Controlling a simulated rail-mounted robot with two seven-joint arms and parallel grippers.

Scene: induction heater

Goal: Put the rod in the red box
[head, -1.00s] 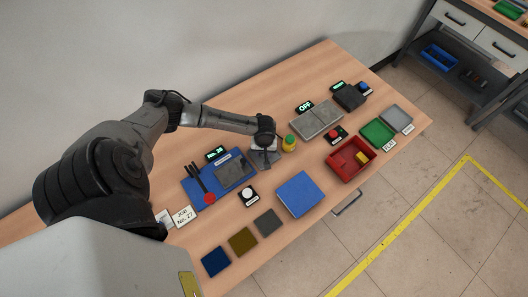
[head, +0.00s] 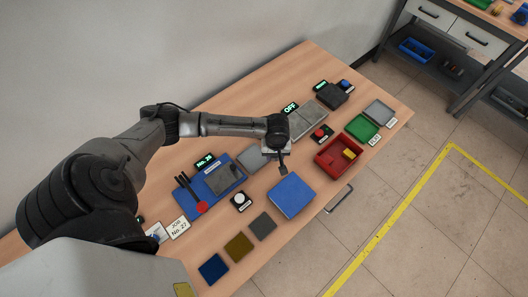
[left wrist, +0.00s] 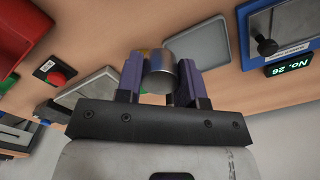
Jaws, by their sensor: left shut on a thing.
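My left gripper (head: 283,169) is above the middle of the table, left of the red box. In the left wrist view its purple fingers (left wrist: 159,80) are shut on a silver metal cylinder (left wrist: 160,75), seen nearly end-on, which looks like the rod. The red box (head: 325,165) stands open-topped to the right and holds a yellow block (head: 348,154). A red wall of it shows in the left wrist view (left wrist: 18,45). My right gripper is not in view.
A blue panel (head: 292,195) lies below the gripper. A red button (head: 320,132), grey slab (head: 307,120) and green tray (head: 362,128) lie near the box. A grey tray (head: 250,161) is left of the gripper. Bare wood shows between them.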

